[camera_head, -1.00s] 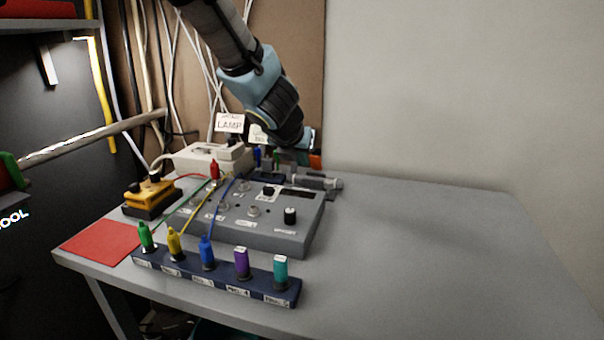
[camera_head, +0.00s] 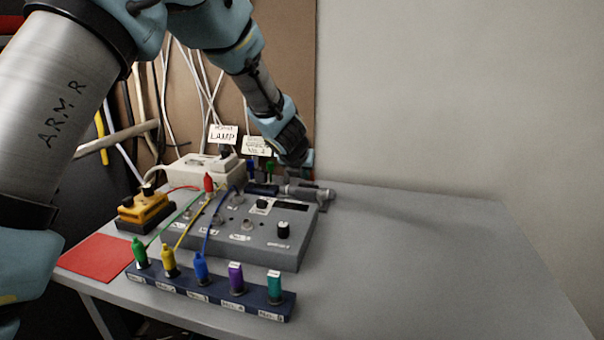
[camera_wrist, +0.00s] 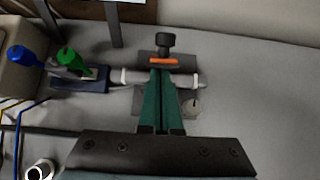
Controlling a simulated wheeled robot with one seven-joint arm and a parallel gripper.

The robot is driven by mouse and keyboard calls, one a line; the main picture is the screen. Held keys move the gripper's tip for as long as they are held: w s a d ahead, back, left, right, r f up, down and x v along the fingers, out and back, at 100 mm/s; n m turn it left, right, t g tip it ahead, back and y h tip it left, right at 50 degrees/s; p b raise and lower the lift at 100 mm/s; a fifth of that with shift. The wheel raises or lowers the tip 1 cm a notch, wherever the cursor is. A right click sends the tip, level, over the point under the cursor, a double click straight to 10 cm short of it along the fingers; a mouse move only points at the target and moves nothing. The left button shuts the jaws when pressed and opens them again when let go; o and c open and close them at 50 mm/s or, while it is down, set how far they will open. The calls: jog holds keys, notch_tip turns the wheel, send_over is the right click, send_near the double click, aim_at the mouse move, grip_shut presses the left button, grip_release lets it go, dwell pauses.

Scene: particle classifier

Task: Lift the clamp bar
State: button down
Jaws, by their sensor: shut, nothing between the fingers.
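In the wrist view a clamp holder sits on the bench, with a black knob (camera_wrist: 165,42), an orange strip (camera_wrist: 164,61) under it that looks like the clamp bar, and a pale horizontal tube (camera_wrist: 190,79). The tube also shows in the head view (camera_head: 312,193) at the back of the bench. My gripper (camera_wrist: 162,72) is shut and empty. Its two green fingers lie close together over the tube, tips at the near edge of the orange strip. I cannot tell whether they touch it. My arm hides part of the holder in the head view.
A grey control box (camera_head: 255,250) with knobs and cables stands in front of the holder. A dark blue rack (camera_head: 200,293) holds several coloured plugs at the front. Green and blue plugs (camera_wrist: 68,57) stand left of the holder. The right of the bench (camera_head: 420,260) is clear.

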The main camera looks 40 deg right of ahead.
jog(key=shift+d+r, duration=0.1)
dwell(0.3)
jog(key=d+r+p, duration=0.1)
jog(key=p, duration=0.1)
jog(key=w+d+p, duration=0.1)
jog(key=p, duration=0.1)
jog(key=shift+w+r, duration=0.25)
jog(key=shift+r, duration=0.15)
jog(key=shift+f, duration=0.1)
